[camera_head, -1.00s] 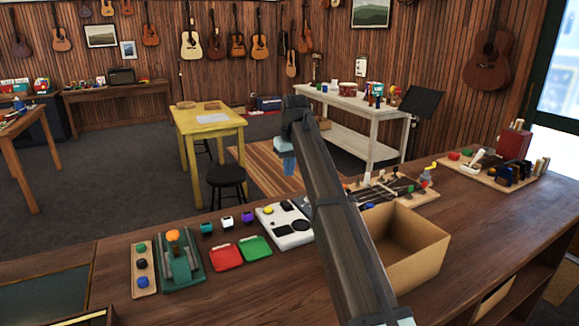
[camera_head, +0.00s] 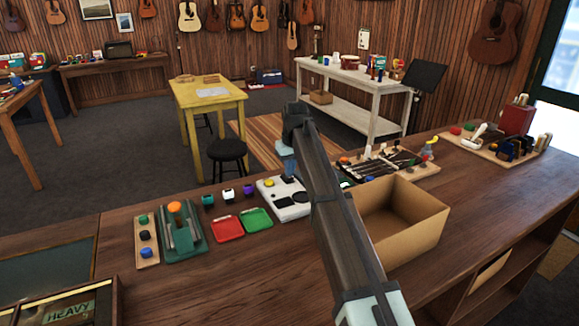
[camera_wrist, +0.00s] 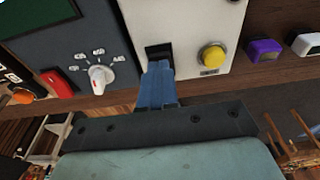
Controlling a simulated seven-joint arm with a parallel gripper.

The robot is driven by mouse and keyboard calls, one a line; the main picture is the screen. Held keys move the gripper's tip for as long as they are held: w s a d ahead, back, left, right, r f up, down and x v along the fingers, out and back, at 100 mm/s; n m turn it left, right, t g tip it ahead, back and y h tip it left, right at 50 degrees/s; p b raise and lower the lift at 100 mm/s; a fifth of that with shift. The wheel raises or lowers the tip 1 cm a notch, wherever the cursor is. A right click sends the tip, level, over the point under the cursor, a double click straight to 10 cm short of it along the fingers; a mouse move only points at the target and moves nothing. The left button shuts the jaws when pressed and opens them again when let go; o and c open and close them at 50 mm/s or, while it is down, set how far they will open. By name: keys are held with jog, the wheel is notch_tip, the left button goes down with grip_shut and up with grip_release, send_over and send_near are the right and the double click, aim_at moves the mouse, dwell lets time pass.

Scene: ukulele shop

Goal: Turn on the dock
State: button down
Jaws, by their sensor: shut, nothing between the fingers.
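The white unit (camera_head: 296,212), which looks like the dock, lies on the wooden counter with a yellow button (camera_head: 269,183) and dark round parts on top. In the wrist view, the white unit (camera_wrist: 200,18) shows the yellow button (camera_wrist: 212,56) and a black recessed switch (camera_wrist: 158,50). My gripper (camera_head: 289,180) points down over the unit's far edge. In the wrist view its shut blue fingertips (camera_wrist: 159,66) are at the black switch and hide part of it. I cannot tell whether they touch. The arm hides the unit's right side in the head view.
An open cardboard box (camera_head: 405,215) stands right of my arm. Red (camera_head: 227,229) and green (camera_head: 257,221) trays lie left of the unit. A purple block (camera_wrist: 264,50) is near the button. A white dial (camera_wrist: 100,78) and red switch (camera_wrist: 58,83) are left in the wrist view.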

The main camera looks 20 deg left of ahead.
jog(key=shift+s+d+f+t+y, duration=0.35)
jog(key=shift+s+f+t+y, duration=0.1)
jog(key=shift+f, duration=0.1)
jog(key=shift+w+a+r, duration=0.15)
jog(key=shift+w, duration=0.1)
jog(key=shift+w+a, duration=0.15)
jog(key=shift+w+a+r, duration=0.2)
jog(key=shift+w+a, duration=0.2)
jog(key=shift+r, duration=0.45)
jog(key=v, duration=0.4)
jog(key=shift+w+a+r, duration=0.15)
jog(key=shift+w+a, duration=0.1)
jog(key=s+d+v, duration=0.1)
jog(key=v, duration=0.7)
jog(key=shift+r, duration=0.2)
